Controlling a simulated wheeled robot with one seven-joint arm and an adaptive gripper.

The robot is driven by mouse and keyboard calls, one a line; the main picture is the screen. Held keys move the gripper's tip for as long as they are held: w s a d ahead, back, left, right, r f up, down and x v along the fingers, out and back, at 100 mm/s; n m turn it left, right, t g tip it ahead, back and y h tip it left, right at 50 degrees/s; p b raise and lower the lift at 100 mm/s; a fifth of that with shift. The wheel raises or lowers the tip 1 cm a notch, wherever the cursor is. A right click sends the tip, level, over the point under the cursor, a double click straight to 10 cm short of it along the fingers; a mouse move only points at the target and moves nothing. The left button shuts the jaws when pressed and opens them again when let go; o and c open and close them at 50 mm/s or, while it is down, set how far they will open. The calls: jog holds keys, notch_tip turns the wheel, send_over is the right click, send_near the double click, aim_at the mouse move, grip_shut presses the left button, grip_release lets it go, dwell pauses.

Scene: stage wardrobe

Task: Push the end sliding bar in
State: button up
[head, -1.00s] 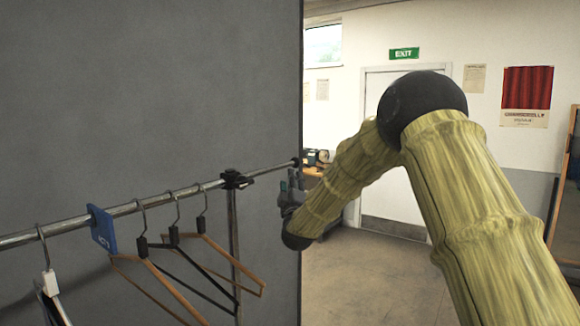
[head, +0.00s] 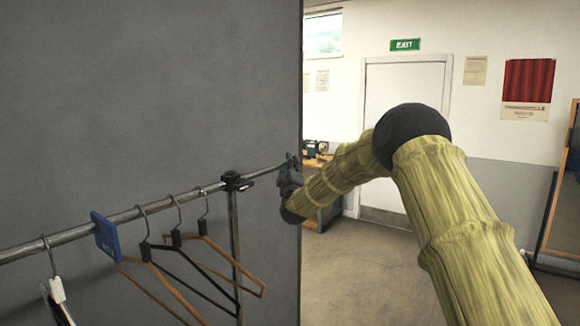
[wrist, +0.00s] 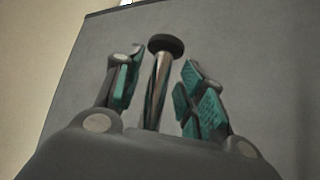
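The end sliding bar (head: 262,172) is a thin metal rod that sticks out to the right from the black clamp (head: 236,182) of the clothes rail. In the wrist view the bar (wrist: 157,92) is shiny, with a round black end cap (wrist: 166,43). My gripper (head: 291,170) is at the bar's right end in the head view and hides the tip there. In the wrist view my gripper (wrist: 160,84) is open, with its green-padded fingers on either side of the bar and visible gaps to it. The fingers do not appear closed on it.
The main rail (head: 150,207) carries several hangers (head: 205,270) and a blue tag (head: 105,237). A grey panel (head: 150,90) stands behind it. An upright post (head: 235,255) is below the clamp. Open floor (head: 380,270) lies to the right.

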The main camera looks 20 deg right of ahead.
aim_at(266, 173)
grip_shut()
jog(key=shift+s+a+f, duration=0.15)
jog(key=shift+s+a, duration=0.05)
jog(key=shift+a, duration=0.15)
jog(key=s+a+b, duration=0.1)
jog(key=s+a, duration=0.1)
jog(key=a, duration=0.1)
jog(key=s+a+b, duration=0.2)
jog(key=s+a, duration=0.1)
jog(key=s+a+b, duration=0.2)
jog(key=a, duration=0.1)
jog(key=shift+s+a, duration=0.2)
jog(key=shift+s, duration=0.05)
grip_release()
